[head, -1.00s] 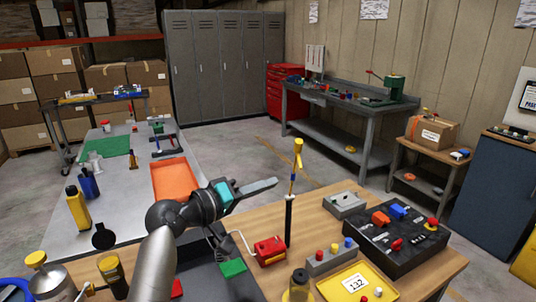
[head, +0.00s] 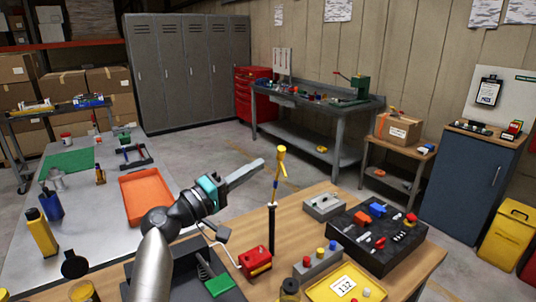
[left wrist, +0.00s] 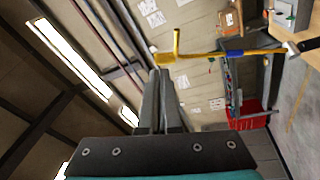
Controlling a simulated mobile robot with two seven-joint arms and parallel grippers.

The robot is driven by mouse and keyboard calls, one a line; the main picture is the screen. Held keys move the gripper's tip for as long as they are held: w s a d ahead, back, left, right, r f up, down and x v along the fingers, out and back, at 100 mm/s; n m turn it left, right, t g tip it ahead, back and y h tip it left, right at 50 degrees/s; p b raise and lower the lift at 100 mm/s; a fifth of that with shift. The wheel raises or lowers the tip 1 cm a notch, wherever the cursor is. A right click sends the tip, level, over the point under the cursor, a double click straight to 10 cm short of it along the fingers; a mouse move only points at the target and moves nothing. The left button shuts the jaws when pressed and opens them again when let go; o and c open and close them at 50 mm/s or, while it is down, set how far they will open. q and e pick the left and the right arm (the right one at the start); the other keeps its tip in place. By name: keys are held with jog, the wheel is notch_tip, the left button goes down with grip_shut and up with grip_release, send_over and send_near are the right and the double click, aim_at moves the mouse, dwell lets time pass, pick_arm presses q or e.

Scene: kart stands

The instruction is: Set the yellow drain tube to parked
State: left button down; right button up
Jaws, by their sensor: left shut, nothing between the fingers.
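The yellow drain tube (head: 280,168) stands nearly upright on top of a slim black post (head: 272,229) at the wooden bench, with a wider yellow end at its top and a short yellow side branch. In the left wrist view the yellow tube (left wrist: 198,55) runs across the picture, with a blue band on it. My left gripper (head: 262,163) is shut and empty, its tip just left of the tube's upper part. In the left wrist view the fingertips (left wrist: 160,73) appear just at the yellow end; I cannot tell whether they touch. My right gripper is not in view.
On the wooden bench stand a red box (head: 255,262), a grey button box (head: 316,264), a black panel (head: 375,258) with coloured parts and a yellow tray (head: 346,284). An orange tray (head: 146,196) lies on the grey table to the left. Space above the bench is open.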

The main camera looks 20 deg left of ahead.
aim_at(278, 153)
pick_arm(q)
jog(key=shift+p+x, duration=0.4)
jog(key=shift+x, duration=1.85)
jog(key=shift+w+a+r+n+y+p, duration=0.2)
jog(key=shift+w+n+p, duration=0.1)
jog(key=shift+w, duration=0.1)
jog(key=shift+w+a+r+n+y+p, duration=0.1)
jog(key=shift+w+a+r+n+p, duration=0.15)
jog(key=shift+w+p, duration=0.1)
jog(key=shift+f, duration=0.15)
